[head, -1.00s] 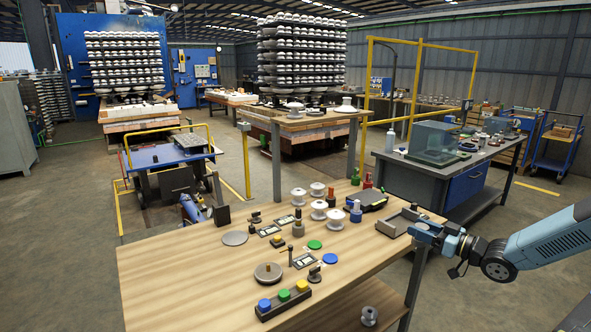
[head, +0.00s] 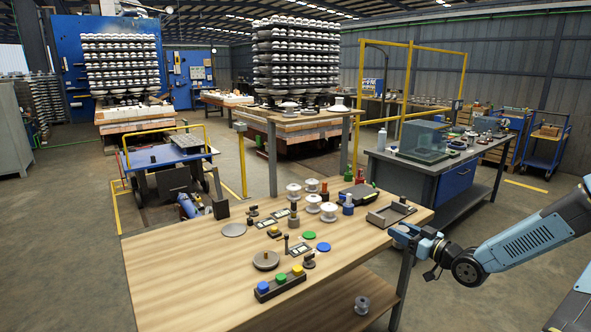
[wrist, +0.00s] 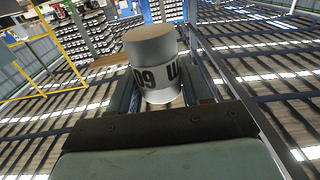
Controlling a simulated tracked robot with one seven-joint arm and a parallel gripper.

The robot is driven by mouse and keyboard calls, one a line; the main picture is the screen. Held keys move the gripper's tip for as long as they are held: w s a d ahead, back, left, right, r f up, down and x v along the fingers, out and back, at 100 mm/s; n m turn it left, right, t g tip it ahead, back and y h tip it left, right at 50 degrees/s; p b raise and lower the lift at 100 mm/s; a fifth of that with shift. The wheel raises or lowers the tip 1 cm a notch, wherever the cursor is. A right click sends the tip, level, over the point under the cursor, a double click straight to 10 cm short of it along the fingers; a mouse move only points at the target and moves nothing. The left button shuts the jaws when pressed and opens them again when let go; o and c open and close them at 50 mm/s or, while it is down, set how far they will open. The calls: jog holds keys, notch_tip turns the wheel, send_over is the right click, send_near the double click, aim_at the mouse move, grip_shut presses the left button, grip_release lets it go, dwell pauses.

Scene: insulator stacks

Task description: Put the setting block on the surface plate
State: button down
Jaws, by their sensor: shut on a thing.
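My gripper (head: 405,235) is shut on a grey cylindrical block with dark lettering on its side, which appears to be the setting block (wrist: 152,50). In the wrist view the block stands between the two fingers (wrist: 160,92), its flat round end facing up in the picture. In the head view the block cannot be made out. My gripper is at the right edge of the wooden table (head: 200,285), just in front of a flat dark plate with a raised piece (head: 388,216), which may be the surface plate.
The table's left front is bare.

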jog(key=a+f+m+t+h, duration=0.1)
jog(key=a+f+m+h, duration=0.2)
jog(key=f, duration=0.7)
jog(key=w+a+f+m+t+h, duration=0.1)
jog(key=a+f+m+h, duration=0.3)
jog(key=f, duration=0.7)
jog(key=shift+a+f+t+h, duration=0.25)
jog(key=shift+a+t+h, duration=0.65)
jog(key=shift+h, duration=0.8)
jog(key=shift+w+a, duration=0.1)
